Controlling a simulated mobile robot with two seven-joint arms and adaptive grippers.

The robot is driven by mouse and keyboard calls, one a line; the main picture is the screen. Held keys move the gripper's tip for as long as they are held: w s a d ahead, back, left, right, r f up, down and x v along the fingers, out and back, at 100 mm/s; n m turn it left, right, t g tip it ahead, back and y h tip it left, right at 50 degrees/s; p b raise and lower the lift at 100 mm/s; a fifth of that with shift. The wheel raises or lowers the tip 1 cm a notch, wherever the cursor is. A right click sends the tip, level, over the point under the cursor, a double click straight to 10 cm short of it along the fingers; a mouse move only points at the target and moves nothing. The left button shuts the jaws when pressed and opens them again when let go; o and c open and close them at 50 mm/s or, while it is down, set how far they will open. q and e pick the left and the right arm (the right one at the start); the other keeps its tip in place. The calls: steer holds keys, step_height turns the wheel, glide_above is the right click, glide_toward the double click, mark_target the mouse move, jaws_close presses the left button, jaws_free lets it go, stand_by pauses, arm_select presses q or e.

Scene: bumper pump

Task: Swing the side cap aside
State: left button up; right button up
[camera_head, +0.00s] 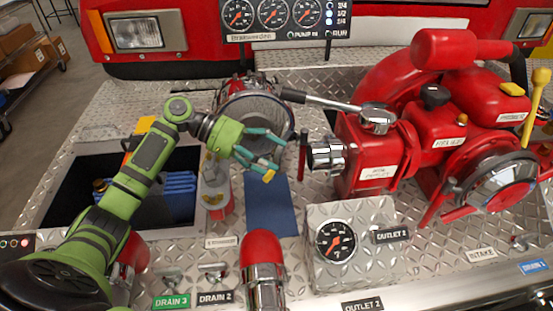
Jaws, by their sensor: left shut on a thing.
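The side cap (303,155) shows as a thin red upright piece, seen edge-on, just left of the chrome outlet (327,158) on the red pump (385,155). My left gripper (276,157), on a green arm with teal fingers, is left of the cap with its fingers pointing right. It is shut on the side cap, though the contact itself is hard to make out at this size. My right gripper is not in view.
A large dark-rimmed round fitting (256,105) stands behind my left gripper. A long metal lever (325,101) reaches left from the pump above the outlet. A blue mat (269,208), a gauge box (350,265) and a red-topped chrome fitting (263,265) lie nearer.

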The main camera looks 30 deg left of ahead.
arm_select(q)
steer(key=shift+w+a+r, duration=0.1)
steer(key=shift+a+r, duration=0.1)
steer(key=shift+r, duration=0.35)
steer(key=shift+w+a+r, duration=0.1)
steer(key=shift+a+r, duration=0.05)
steer(key=shift+r, duration=0.4)
steer(key=shift+c, duration=0.9)
steer(key=shift+s+a+r, duration=0.25)
steer(key=shift+s+a, duration=0.15)
steer(key=shift+s, duration=0.05)
steer(key=shift+c, duration=0.6)
steer(key=shift+w+a, duration=0.1)
steer(key=shift+a, duration=1.5)
